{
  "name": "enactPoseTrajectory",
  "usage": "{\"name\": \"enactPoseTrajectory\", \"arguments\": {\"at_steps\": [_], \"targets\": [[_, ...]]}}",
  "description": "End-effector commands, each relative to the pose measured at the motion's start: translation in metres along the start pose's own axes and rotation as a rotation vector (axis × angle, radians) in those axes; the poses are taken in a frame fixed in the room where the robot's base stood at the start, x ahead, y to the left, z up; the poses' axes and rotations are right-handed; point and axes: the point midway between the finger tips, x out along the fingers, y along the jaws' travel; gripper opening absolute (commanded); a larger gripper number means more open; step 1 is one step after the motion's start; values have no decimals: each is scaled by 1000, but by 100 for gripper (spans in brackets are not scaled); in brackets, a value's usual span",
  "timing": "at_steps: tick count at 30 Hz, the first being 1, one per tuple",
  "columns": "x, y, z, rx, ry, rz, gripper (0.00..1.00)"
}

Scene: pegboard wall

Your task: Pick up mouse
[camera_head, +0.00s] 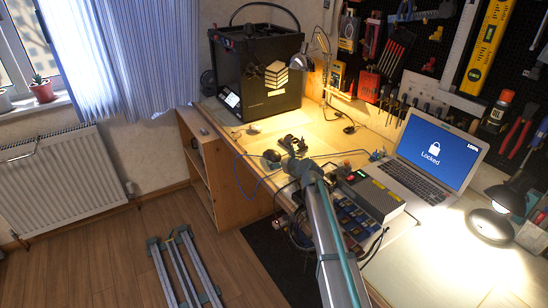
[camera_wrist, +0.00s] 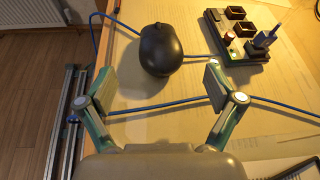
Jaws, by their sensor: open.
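The mouse (camera_wrist: 160,50) is dark and rounded. In the wrist view it lies on the wooden desk near its edge, just beyond my gripper (camera_wrist: 158,92). The two fingers are spread apart, with empty space between them, and the mouse sits ahead of that gap. In the head view the mouse (camera_head: 272,155) is a small dark shape on the desk. My gripper (camera_head: 294,165) shows close beside it there, with its fingers hard to make out.
A blue cable (camera_wrist: 165,105) runs across the desk under the fingers. A circuit board (camera_wrist: 240,37) with black blocks lies right of the mouse. A laptop (camera_head: 434,160), a grey box (camera_head: 372,196) and a 3D printer (camera_head: 258,75) stand on the desk.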

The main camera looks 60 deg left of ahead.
Motion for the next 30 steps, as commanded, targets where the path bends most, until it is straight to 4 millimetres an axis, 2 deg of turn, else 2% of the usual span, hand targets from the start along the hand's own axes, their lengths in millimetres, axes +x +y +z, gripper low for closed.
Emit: {"name": "enactPoseTrajectory", "arguments": {"at_steps": [8, 16, 24, 25, 30], "targets": [[21, 0, 0, -1, 1, 1, 92], [56, -2, 0, -1, 0, 1, 92], [59, -1, -1, -1, 0, 0, 92], [59, -1, -1, -1, 0, 0, 90], [59, -1, -1, -1, 0, 1, 62]]}}
